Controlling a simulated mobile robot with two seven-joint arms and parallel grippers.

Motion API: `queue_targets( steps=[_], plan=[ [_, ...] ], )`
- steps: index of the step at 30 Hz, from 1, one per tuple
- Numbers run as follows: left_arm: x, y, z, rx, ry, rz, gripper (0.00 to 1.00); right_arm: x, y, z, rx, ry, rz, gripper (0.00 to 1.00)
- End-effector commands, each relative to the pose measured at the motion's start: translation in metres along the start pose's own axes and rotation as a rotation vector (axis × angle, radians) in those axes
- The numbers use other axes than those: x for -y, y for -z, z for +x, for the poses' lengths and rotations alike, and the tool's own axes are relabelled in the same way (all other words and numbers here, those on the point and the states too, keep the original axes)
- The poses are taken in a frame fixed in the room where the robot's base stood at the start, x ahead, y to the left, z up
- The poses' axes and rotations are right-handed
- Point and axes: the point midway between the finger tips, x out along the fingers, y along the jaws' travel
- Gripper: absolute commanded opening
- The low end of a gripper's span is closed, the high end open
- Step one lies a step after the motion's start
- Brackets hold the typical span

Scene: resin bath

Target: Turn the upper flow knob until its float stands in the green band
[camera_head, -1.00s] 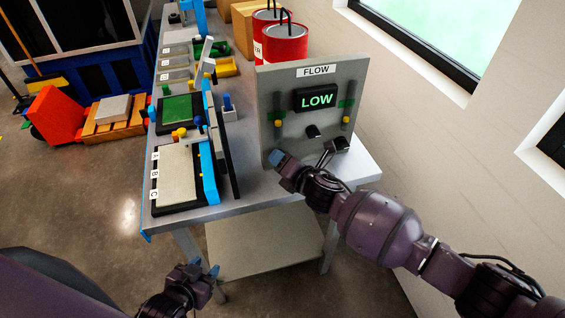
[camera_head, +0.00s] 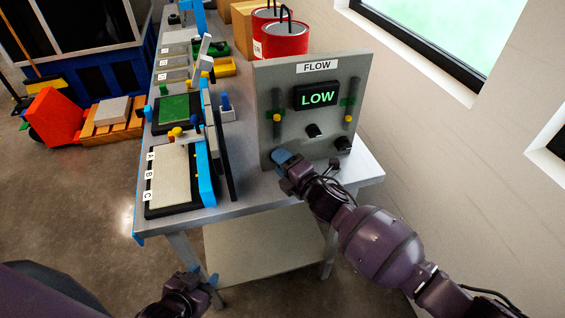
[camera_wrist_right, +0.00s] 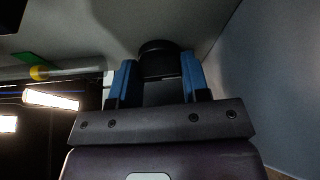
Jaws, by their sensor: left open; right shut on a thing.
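The grey FLOW panel (camera_head: 300,84) stands upright on the table, its display (camera_head: 317,97) reading LOW. A yellow float (camera_head: 277,118) is in the left tube, at or just below the green band. The right tube's yellow float (camera_head: 348,118) sits below its green band (camera_head: 347,102). Black knobs show at the lower middle (camera_head: 313,131) and lower right (camera_head: 343,144). My right gripper (camera_head: 282,157) is at the panel's lower left. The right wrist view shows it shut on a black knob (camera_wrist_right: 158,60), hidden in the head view. My left gripper (camera_head: 205,278) is open, low before the table.
Left of the panel, the table (camera_head: 238,205) holds a tray (camera_head: 178,178) marked A, B, C and a green board (camera_head: 180,108). Red drums (camera_head: 285,42) stand behind the panel. A wall with a window is at the right.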

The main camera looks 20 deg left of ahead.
Motion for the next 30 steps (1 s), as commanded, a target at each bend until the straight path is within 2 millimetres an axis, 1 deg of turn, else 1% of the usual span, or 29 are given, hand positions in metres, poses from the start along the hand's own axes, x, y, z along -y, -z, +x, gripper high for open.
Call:
queue_targets(
  steps=[9,10,14,23,26,30],
  plan=[
    [0.001,-0.003,-0.002,0.006,0.001,0.001,0.43,0.001,0.0,0.0,0.001,0.001,0.001,0.19],
    [0.001,-0.003,-0.002,0.006,0.001,0.001,0.43,0.001,0.0,0.0,0.001,0.001,0.001,0.47],
    [0.001,-0.003,-0.002,0.007,0.001,0.001,0.43,0.001,0.0,0.0,0.001,0.001,0.0,0.67],
    [0.001,-0.003,-0.002,0.006,0.001,0.001,0.43,0.0,0.0,-0.001,0.0,0.001,0.0,0.68],
    [0.001,-0.001,-0.003,0.004,0.001,0.001,0.43,-0.001,-0.001,-0.007,0.001,0.0,-0.001,0.68],
    [0.002,0.004,-0.005,-0.002,0.002,0.001,0.43,-0.001,-0.001,-0.027,0.001,0.001,-0.002,0.68]
  ],
)
